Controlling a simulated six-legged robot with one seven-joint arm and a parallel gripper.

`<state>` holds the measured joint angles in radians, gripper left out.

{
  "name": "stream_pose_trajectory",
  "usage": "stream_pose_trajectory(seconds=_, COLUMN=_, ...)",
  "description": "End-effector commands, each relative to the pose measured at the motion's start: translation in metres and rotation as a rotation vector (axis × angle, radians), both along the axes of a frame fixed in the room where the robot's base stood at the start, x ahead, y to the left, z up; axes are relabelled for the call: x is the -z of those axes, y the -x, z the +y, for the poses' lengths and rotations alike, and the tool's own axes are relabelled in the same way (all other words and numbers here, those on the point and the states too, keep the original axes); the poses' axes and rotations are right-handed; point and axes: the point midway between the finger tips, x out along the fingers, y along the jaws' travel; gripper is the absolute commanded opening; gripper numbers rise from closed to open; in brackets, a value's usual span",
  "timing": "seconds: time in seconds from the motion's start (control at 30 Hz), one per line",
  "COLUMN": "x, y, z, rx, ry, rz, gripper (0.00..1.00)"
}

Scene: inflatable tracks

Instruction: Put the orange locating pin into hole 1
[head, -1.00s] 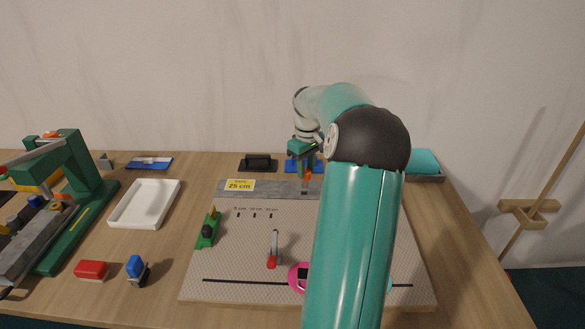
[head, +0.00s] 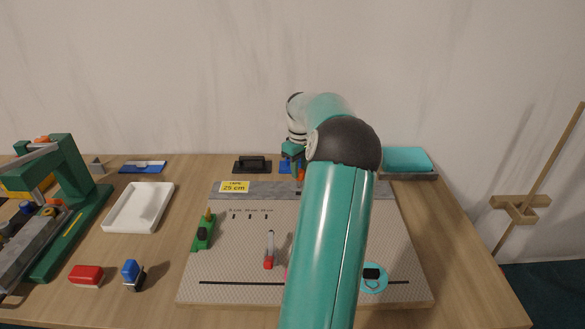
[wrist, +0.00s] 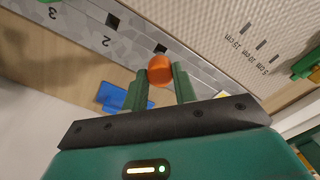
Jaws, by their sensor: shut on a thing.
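My gripper (wrist: 159,88) is shut on the orange locating pin (wrist: 159,68), whose rounded orange end shows between the green fingertips in the wrist view. In the head view the orange pin (head: 301,175) shows small above the grey strip (head: 270,190) at the board's back edge. In the wrist view a dark square hole (wrist: 160,47) lies just beyond the pin; its number is not visible. Another dark square hole (wrist: 112,20) is near the printed 2, and a 3 is printed further left. The pin appears apart from the strip, though its lower end is hidden.
A blue item (wrist: 122,98) lies behind the board. A black-handled block (head: 252,165) stands at the back. A green fixture (head: 204,232), a red-tipped lever (head: 269,250) and a turquoise disc (head: 374,278) are on the board. A white tray (head: 138,207) sits left. My arm hides the board's middle.

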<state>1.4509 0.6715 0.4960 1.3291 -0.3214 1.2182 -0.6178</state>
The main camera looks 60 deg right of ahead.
Motion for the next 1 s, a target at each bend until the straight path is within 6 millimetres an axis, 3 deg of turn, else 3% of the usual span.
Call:
stream_pose_trajectory(seconds=0.33, x=0.001, y=0.001, z=0.0, rx=0.001, ry=-0.001, rz=0.001, gripper=0.04)
stream_pose_trajectory(seconds=1.0, x=0.024, y=0.0, z=0.0, rx=-0.001, ry=-0.002, rz=0.0, gripper=0.04)
